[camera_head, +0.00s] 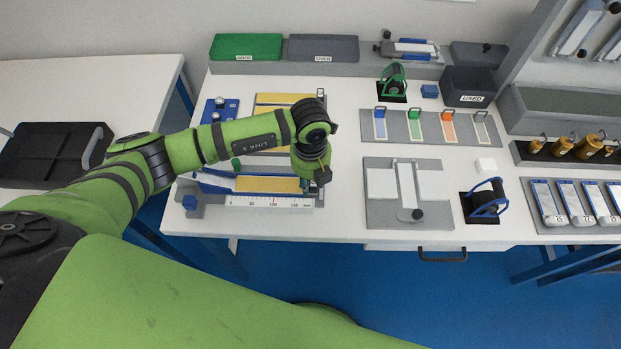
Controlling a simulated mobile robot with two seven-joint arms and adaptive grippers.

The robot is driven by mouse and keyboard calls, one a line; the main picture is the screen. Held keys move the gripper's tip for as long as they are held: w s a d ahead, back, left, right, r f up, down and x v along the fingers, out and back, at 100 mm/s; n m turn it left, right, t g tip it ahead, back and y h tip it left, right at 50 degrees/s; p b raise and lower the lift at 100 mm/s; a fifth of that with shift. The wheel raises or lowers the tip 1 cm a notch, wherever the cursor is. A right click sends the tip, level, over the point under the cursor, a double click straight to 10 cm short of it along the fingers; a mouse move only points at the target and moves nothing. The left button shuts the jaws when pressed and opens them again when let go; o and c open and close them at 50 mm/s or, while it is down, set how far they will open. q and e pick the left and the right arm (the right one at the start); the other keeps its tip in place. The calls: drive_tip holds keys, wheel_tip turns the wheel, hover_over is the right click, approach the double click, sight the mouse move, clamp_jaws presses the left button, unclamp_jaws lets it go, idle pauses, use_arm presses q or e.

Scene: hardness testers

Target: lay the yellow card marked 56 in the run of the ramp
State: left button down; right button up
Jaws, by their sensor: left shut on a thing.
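My left gripper (322,178) points down at the right end of the lower ramp device on the left of the table. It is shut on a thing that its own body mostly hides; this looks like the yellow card. A yellow strip (268,184) lies just left of the gripper, along the device, behind a white scale (270,201) marked 50, 100, 150. I cannot tell if this strip is the card or part of the ramp, and no 56 can be read. My right gripper is not in view.
Another yellow strip (285,99) lies behind my arm. A grey rack (430,141) with coloured slides, a grey plate device (381,213) and a blue-framed tool (486,200) stand to the right. Green (246,46) and grey (323,47) trays are at the back.

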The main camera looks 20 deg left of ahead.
use_arm(q)
drive_tip(key=c, duration=0.9)
unclamp_jaws()
drive_tip(key=shift+s+f, duration=0.3)
drive_tip(key=shift+f, duration=0.15)
drive_tip(key=shift+o, duration=0.3)
drive_tip(key=shift+w, duration=0.1)
drive_tip(key=shift+w+r, duration=0.1)
drive_tip(key=shift+r, duration=0.25)
wheel_tip(320, 180, up, 12)
drive_tip(key=shift+f, duration=0.15)
drive_tip(key=shift+d, duration=0.1)
